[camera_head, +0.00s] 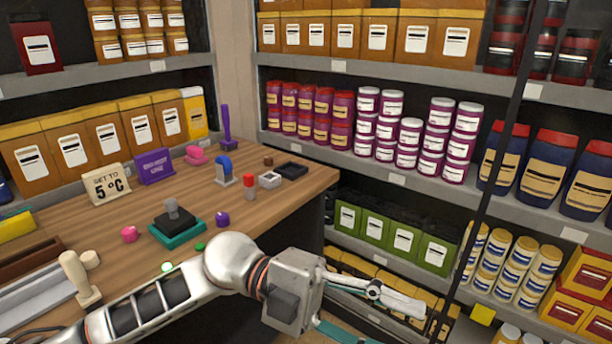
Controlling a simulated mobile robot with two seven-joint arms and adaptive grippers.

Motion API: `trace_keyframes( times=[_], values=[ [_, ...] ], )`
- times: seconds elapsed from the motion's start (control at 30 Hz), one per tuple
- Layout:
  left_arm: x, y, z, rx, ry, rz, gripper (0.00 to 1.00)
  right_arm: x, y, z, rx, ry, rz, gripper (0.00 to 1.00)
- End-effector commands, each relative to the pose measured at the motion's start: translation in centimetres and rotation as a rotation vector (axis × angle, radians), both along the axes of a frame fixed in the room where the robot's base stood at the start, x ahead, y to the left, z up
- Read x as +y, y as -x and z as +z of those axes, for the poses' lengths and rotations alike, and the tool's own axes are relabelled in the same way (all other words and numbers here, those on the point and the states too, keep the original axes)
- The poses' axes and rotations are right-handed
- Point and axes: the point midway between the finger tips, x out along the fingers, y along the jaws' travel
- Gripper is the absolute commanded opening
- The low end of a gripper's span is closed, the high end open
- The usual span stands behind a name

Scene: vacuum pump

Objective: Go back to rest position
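My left arm comes in from the lower left and reaches across the front of the wooden table (285,205). My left gripper (385,320) is past the table's right front edge, near the lower shelves. Its fingers are spread apart, with nothing seen between them. The lower finger is partly cut off by the bottom of the picture. My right gripper is not in view. A dark block with a grey knob on a teal base (178,237) stands on the table behind my arm, apart from the gripper.
The table holds a "SET TO 5 °C" sign (107,185), a purple sign (154,166), a blue-topped part (223,168), a red-and-grey peg (249,186) and a beige-handled part (80,277). Stocked shelves (400,170) stand behind and right. A thin dark pole (490,190) rises at right.

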Motion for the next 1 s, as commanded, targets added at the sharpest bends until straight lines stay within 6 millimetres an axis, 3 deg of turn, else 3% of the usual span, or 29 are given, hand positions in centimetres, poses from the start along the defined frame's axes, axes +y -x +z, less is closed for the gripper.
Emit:
trace_keyframes(
  times=[0.13, 0.27, 0.37, 0.47, 0.6, 0.73, 0.87, 1.0],
  values=[
    [-0.1, -2.5, 1.8, 0.171, 0.219, 0.164, 0.42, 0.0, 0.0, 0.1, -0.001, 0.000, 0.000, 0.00],
    [1.2, -6.1, 1.9, 0.319, 0.366, 0.349, 0.42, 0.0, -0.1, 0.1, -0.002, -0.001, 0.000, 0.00],
    [3.1, -9.3, 0.6, 0.440, 0.446, 0.511, 0.42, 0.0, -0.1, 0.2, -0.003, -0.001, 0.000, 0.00],
    [5.7, -12.3, -2.1, 0.561, 0.496, 0.688, 0.42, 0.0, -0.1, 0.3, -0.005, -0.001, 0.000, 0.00],
    [10.1, -15.5, -8.4, 0.735, 0.510, 0.948, 0.42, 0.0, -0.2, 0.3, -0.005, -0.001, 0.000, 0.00],
    [14.7, -16.5, -16.0, 0.895, 0.465, 1.187, 0.42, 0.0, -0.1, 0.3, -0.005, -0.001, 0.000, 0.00],
    [19.1, -15.2, -23.7, 1.036, 0.380, 1.394, 0.42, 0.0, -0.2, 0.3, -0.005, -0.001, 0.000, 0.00],
    [23.4, -11.7, -31.7, 1.175, 0.250, 1.585, 0.42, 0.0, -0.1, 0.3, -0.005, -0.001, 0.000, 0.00]
  ],
)
